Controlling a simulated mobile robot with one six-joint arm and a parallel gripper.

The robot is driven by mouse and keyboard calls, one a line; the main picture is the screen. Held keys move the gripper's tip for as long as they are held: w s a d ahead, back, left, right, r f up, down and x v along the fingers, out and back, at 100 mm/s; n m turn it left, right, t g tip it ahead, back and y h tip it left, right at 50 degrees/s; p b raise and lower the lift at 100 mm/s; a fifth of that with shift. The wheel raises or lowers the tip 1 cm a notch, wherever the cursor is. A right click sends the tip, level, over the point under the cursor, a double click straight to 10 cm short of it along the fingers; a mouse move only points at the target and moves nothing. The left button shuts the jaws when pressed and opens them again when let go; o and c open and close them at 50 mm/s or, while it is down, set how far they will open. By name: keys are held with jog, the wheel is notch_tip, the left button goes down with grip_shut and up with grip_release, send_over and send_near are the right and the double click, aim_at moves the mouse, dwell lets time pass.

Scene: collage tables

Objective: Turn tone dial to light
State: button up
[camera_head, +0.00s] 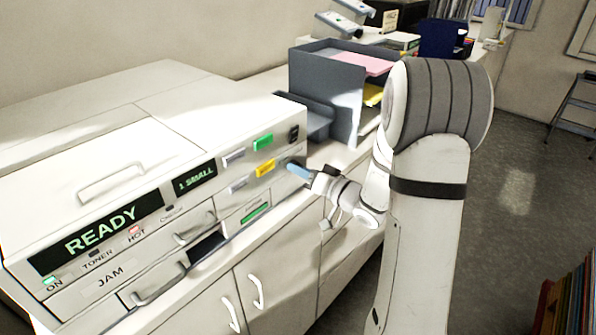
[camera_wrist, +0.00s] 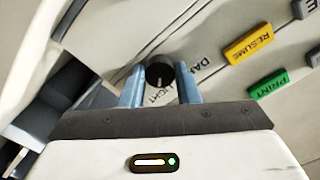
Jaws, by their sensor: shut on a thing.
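The tone dial is a small round black knob (camera_wrist: 159,74) on the copier's pale front panel, with a light mark on its face. Lettering beside it reads "LIGHT" on one side and "DA…" on the other, partly hidden. My gripper (camera_wrist: 160,86) has its two blue fingers on either side of the knob and is shut on it. In the head view my gripper (camera_head: 299,171) reaches the right end of the copier (camera_head: 150,215), and its finger hides the dial there. Which setting the dial points to I cannot tell.
A yellow RESUME button (camera_wrist: 248,44) and a green PRINT button (camera_wrist: 269,83) sit close to the dial. A grey paper sorter (camera_head: 322,85) stands behind, right of the copier. Cabinet doors (camera_head: 280,270) are below. Open floor (camera_head: 520,190) lies at the right.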

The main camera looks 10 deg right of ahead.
jog(key=shift+f, duration=0.2)
jog(key=o, duration=1)
jog(key=shift+r, duration=0.1)
jog(key=b+v, duration=0.1)
jog(key=v, duration=0.7)
jog(key=shift+b, duration=0.35)
jog(key=shift+w+a, duration=0.1)
